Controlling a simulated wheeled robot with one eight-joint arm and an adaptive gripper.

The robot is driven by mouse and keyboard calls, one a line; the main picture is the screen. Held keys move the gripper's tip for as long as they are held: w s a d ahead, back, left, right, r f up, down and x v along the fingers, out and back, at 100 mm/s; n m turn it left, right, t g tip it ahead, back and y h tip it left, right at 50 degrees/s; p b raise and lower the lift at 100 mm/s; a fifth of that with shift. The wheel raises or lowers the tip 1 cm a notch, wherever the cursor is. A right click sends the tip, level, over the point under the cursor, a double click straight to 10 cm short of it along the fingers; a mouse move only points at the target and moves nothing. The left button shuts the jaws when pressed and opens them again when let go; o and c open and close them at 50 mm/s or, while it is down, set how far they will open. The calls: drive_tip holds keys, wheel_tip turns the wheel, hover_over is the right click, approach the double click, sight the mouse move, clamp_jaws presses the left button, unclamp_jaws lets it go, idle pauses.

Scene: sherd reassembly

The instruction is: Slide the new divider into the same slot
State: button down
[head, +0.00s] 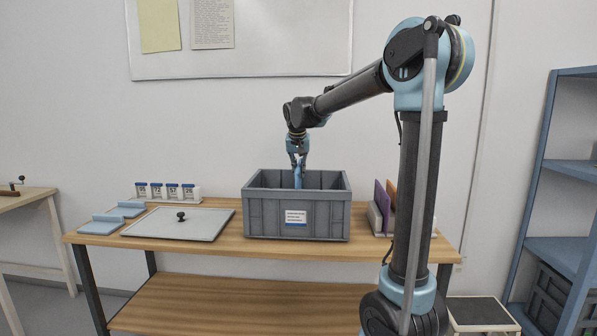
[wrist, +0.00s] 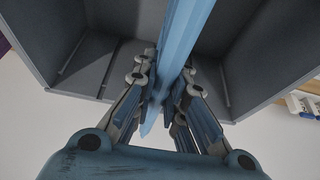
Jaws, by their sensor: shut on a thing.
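The grey crate (head: 265,222) stands on the wooden table, with a white label on its front wall. My gripper (head: 298,160) points down into the crate's opening near its middle. It is shut on a blue divider (head: 298,178), which shows edge-on between the fingers. In the wrist view the blue divider (wrist: 186,50) runs from between the fingertips (wrist: 165,100) up the picture. The crate's inner walls (wrist: 85,60) show on both sides, with thin ridges on them. The divider's lower edge is hidden by the front wall, so I cannot tell whether it sits in a slot.
A grey lid (head: 180,224) with a black knob lies left of the crate. Two light-blue pieces (head: 100,225) lie at the table's left end. Several labelled jars (head: 172,190) stand behind. A rack with a purple panel (head: 382,203) and a brown panel stands close to the crate's right.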

sight(298, 167)
drive_tip(key=shift+f, duration=0.15)
drive_tip(key=shift+f, duration=4.3)
drive_tip(key=c, duration=1.6)
unclamp_jaws()
drive_tip(key=shift+o, duration=0.2)
drive_tip(key=v, duration=1.2)
